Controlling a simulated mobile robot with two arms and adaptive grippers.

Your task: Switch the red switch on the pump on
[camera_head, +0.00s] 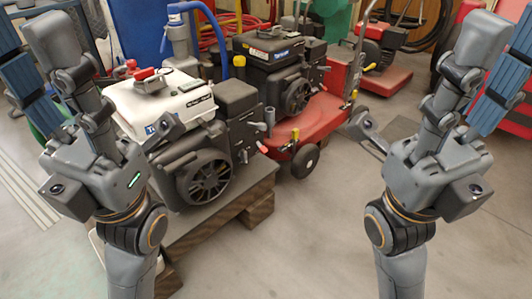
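A pump with a white tank top (165,100) and a black engine (203,178) stands left of centre. A small red part (262,147) sits on the engine's right side. It may be the red switch, but it is too small to tell its setting. Another red piece (140,74) lies atop the unit at the back left. My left gripper (110,80) is at the left, in front of the pump and partly covering it. Its fingers are spread and empty. My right gripper (420,85) is at the right, also spread and empty, well apart from the pump.
The pump rests on a wooden pallet (258,208). A red machine (320,118) with a black engine (272,52) and a wheel stands behind it. Another red machine (385,75) is farther back. The concrete floor (318,235) between my arms is clear.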

